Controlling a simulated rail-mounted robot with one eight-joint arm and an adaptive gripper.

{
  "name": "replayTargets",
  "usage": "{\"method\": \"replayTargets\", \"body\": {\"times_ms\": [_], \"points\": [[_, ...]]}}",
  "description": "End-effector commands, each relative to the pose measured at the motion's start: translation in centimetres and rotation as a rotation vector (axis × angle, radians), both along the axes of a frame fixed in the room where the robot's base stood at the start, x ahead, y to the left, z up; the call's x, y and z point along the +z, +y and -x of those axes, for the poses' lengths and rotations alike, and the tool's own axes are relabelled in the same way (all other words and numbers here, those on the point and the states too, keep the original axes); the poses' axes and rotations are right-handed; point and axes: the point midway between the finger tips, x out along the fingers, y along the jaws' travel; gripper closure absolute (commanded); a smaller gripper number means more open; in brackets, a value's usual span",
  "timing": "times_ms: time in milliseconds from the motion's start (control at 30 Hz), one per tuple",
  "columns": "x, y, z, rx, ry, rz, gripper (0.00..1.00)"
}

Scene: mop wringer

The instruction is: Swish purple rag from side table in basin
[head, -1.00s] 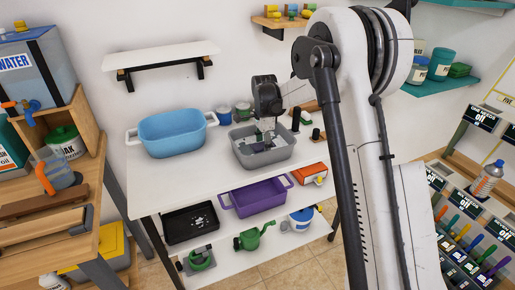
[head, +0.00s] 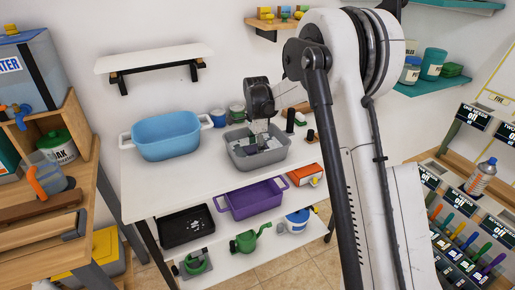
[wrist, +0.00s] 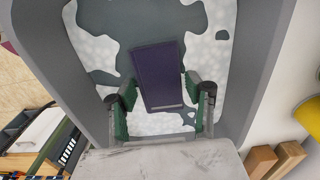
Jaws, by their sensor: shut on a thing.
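The grey basin (head: 262,165) stands on the white table and holds dark water with patches of pale suds, which also fill the wrist view. My gripper (head: 262,134) reaches down into this basin. In the wrist view, my gripper (wrist: 160,100) has its green-padded fingers on either side of the dark purple rag (wrist: 158,68), shut on it. The rag looks like a flat, folded rectangle, low over or in the sudsy water; its exact depth cannot be told. The rag is too small to make out in the head view.
A blue tub (head: 166,138) stands left of the basin, with small pots (head: 218,117) behind. Dark bottles (head: 291,120) stand close on its right. A purple bin (head: 254,200) and black tray (head: 187,229) sit on the shelf below. A wall shelf (head: 153,58) hangs above left.

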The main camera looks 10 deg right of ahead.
Motion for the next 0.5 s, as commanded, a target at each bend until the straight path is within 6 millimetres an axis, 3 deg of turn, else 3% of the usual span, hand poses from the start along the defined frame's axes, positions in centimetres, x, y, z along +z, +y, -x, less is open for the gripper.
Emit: {"method": "replayTargets", "body": {"times_ms": [500], "points": [[3.8, 0.0, 0.0, 0.0, 0.0, 0.0, 0.83]]}}
